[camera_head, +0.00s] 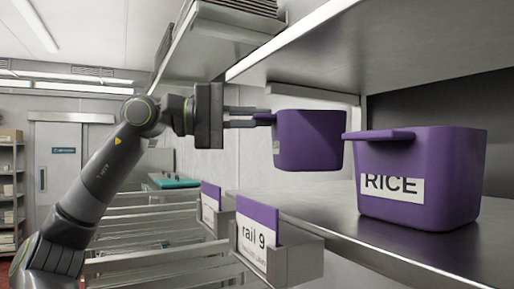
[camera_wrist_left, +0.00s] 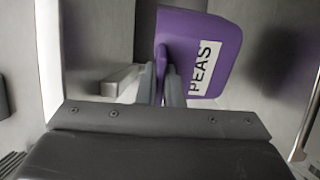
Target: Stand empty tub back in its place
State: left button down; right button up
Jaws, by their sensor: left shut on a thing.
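A purple tub (camera_head: 310,140) is in my left gripper (camera_head: 262,117), which comes in from the left and is shut on the tub's handle or rim edge. In the head view the tub is upright and seems to be held above the steel shelf (camera_head: 345,215), to the left of the rice tub. In the left wrist view the gripper (camera_wrist_left: 167,92) has its fingers on the purple handle, and the tub (camera_wrist_left: 215,35) carries a white label reading PEAS. The inside of the tub is hidden. My right gripper is in neither view.
A purple tub labelled RICE (camera_head: 430,178) stands on the shelf at the right. An upper shelf (camera_head: 400,50) overhangs. A rail 9 holder (camera_head: 262,240) with a purple card stands at the shelf's front left, beside several metal rails (camera_head: 150,225).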

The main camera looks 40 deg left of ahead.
aim_at(275, 141)
pick_arm(q)
jog(key=shift+f+b, duration=1.6)
jog(key=shift+f, duration=0.2)
jog(key=shift+w+f, duration=0.2)
jog(key=shift+f, duration=0.1)
jog(key=c, duration=2)
grip_release()
jog(key=shift+d, duration=0.1)
jog(key=o, duration=0.4)
